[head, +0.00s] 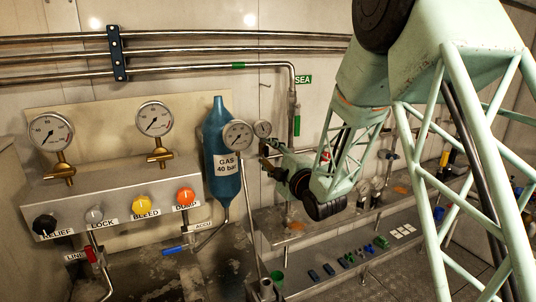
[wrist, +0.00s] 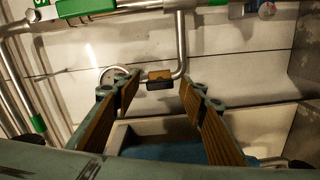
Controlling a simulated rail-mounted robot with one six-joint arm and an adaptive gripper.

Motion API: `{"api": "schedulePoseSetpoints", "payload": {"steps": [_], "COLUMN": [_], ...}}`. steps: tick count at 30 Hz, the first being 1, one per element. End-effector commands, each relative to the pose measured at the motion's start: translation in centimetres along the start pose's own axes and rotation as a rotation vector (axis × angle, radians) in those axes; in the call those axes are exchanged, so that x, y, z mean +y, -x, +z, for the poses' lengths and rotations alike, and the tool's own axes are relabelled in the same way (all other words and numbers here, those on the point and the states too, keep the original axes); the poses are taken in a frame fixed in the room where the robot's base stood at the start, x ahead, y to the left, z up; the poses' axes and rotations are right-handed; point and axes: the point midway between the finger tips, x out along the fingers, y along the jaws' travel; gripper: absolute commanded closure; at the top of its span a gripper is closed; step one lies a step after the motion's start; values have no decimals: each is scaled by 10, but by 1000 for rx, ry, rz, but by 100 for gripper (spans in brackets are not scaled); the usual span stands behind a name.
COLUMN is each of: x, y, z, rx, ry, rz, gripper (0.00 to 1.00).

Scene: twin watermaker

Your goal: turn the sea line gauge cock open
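The sea line is a steel pipe with a SEA label (head: 303,79) beside it in the head view. It bends down and carries a green band (head: 297,122). A small gauge (head: 262,128) shows just above my gripper (head: 272,152). In the wrist view my gripper (wrist: 155,105) is open, its two wood-toned fingers apart with nothing between the tips. Beyond the tips, a small dark block with an orange-brown face (wrist: 159,79) sits by a bent steel pipe (wrist: 181,45). It may be the cock's handle; I cannot tell its setting. In the head view my arm hides part of this area.
The blue gas bottle (head: 221,150) and a larger gauge (head: 238,134) stand close left of my gripper. A panel with coloured knobs (head: 130,195) is farther left. A grey bench (head: 335,262) with small blocks lies below. Green-banded pipes (wrist: 85,7) cross the top of the wrist view.

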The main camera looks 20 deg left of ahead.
Motion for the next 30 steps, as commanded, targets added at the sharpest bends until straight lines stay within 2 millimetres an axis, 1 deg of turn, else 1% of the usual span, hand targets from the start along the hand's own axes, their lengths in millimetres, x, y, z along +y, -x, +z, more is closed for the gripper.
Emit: {"api": "schedulePoseSetpoints", "payload": {"steps": [5,8,11,24,30], "x": [0,0,1,1,0], "y": [10,19,31,93,111], "z": [0,1,1,1,0], "rx": [-1,-1,-2,-1,-1], "ry": [0,0,0,0,0], "rz": [-1,0,0,1,0], "gripper": [62,62,62,62,62]}}
